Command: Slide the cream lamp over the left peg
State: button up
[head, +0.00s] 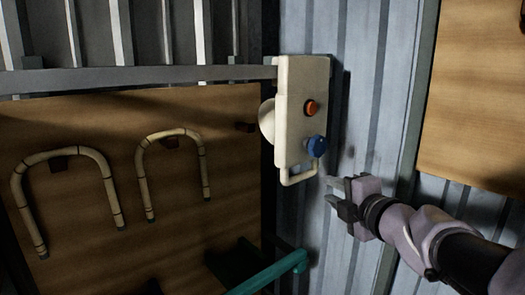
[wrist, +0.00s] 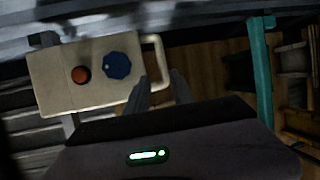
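The cream lamp (head: 295,105) is a box with an orange button, a blue knob, a round part on its left side and a loop handle at its lower end. It appears upright against the corrugated wall, by the end of a grey rail. It also shows in the wrist view (wrist: 55,85). My gripper (head: 338,190) is below and right of the handle, empty, its fingers apart. In the wrist view the fingers (wrist: 160,90) are close to the handle, with no grasp on it. A bare dark peg (head: 245,127) shows on the board; which is the left peg I cannot tell.
Two bent rattan canes (head: 62,155) (head: 175,135) hang on the wooden board (head: 110,220) at left. A teal bar (head: 270,275) juts out below the lamp and also shows in the wrist view (wrist: 261,75). Another wooden panel (head: 475,90) is at right.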

aim_at(302, 177)
jog(key=x, duration=0.5)
jog(key=p+x, duration=0.1)
jog(key=x, duration=0.9)
jog(key=shift+w+a+f+p, duration=0.1)
jog(key=shift+a+f+p, duration=0.05)
jog(key=shift+a+p, duration=0.25)
jog(key=shift+w+f, duration=0.15)
jog(key=shift+w, duration=0.25)
jog(key=shift+s, duration=0.25)
jog(key=shift+c, duration=0.2)
grip_shut()
